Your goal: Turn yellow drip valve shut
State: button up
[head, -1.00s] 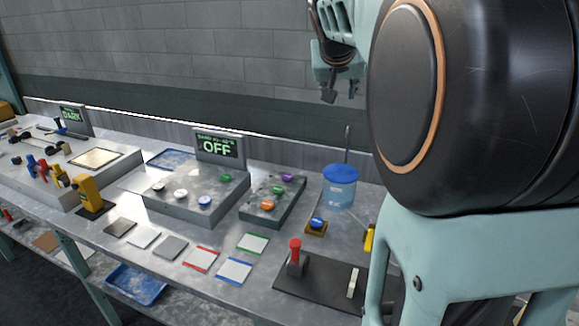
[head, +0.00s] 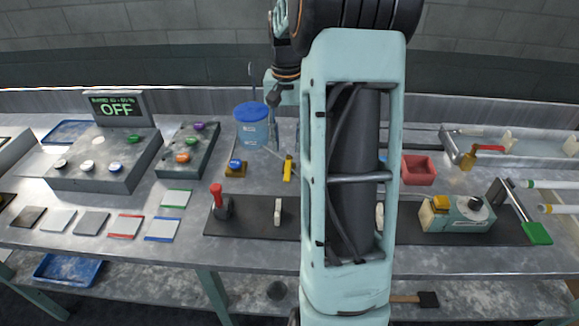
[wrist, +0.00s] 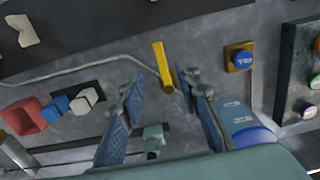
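A yellow bar-shaped handle, which looks like the drip valve (head: 288,168), is on the bench just right of the blue-lidded bucket (head: 251,126). In the wrist view the yellow handle (wrist: 162,66) lies just beyond the fingertips, near the middle, with a thin tube running to it from the left. My gripper (wrist: 162,85) is open, its two blue fingers apart on either side of the handle's line, with nothing between them. No contact with the handle shows. The valve's body under the handle cannot be made out.
The blue bucket lid (wrist: 250,139) is close beside the right finger. A blue button on a yellow base (wrist: 239,57) is right of the handle. A red bin (wrist: 29,116) is at the left. In the head view, a red-handled lever (head: 217,200) stands on a dark mat in front.

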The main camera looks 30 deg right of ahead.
aim_at(287, 173)
notch_tip(287, 173, down, 10)
jog(key=shift+r, duration=0.2)
grip_shut()
dwell(0.4)
